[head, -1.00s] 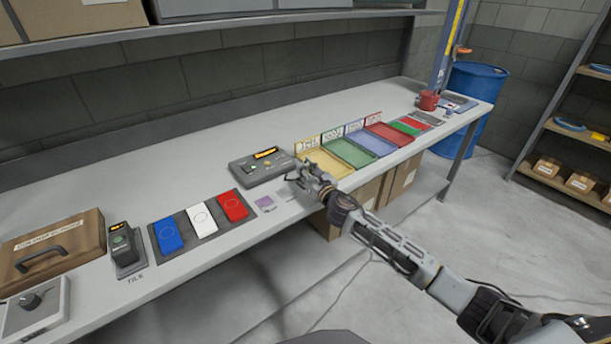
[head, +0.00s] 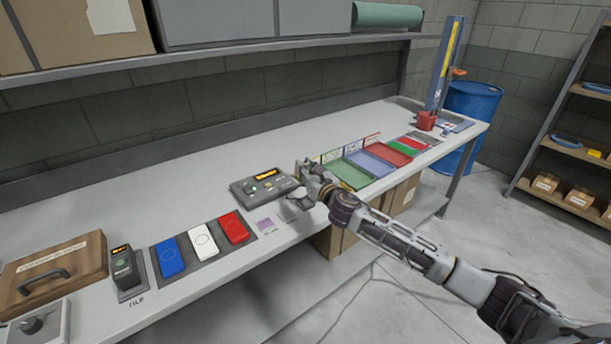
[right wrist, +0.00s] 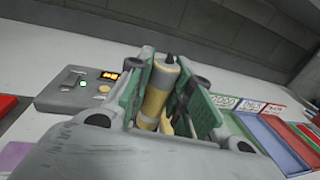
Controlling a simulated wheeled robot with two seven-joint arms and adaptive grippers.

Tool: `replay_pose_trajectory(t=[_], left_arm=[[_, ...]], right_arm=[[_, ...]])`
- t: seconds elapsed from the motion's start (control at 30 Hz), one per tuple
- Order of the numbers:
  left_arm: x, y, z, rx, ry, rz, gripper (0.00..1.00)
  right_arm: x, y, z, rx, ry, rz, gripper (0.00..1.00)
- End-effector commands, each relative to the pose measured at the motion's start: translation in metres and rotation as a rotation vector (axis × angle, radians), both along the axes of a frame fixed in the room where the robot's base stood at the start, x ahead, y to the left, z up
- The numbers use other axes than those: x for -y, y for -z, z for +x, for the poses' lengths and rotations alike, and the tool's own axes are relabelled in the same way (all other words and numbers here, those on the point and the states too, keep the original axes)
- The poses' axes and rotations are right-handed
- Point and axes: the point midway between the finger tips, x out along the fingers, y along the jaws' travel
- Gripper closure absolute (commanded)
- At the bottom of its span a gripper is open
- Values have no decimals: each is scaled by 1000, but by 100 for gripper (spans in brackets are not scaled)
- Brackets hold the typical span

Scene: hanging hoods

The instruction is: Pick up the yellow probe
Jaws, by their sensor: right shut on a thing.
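The yellow probe (right wrist: 158,92) shows in the right wrist view as a yellow cylinder with a grey upper part and a dark tip. It stands between the green-padded fingers of my right gripper (right wrist: 165,95), which is shut on it. Its lower end is hidden by the gripper body. In the head view my right gripper (head: 310,185) is over the bench, just right of the grey control box, and the probe is too small to make out there. My left gripper is not in view.
The grey control box (head: 265,187) with a lit display is beside the gripper. Coloured trays (head: 347,173) lie to its right. A blue, a white and a red tile (head: 233,228) lie left. The bench (head: 200,140) behind is clear.

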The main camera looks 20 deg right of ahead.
Motion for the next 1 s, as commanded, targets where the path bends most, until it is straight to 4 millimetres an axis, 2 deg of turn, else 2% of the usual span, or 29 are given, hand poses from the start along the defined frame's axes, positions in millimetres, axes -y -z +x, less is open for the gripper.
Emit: replay_pose_trajectory(t=[0.13,0.77,1.0], left_arm=[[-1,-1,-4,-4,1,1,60],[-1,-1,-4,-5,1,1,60],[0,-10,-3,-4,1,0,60]], right_arm=[[0,-7,0,0,0,0,100],[0,-10,0,0,0,0,100],[-2,-27,2,2,-3,1,100]])
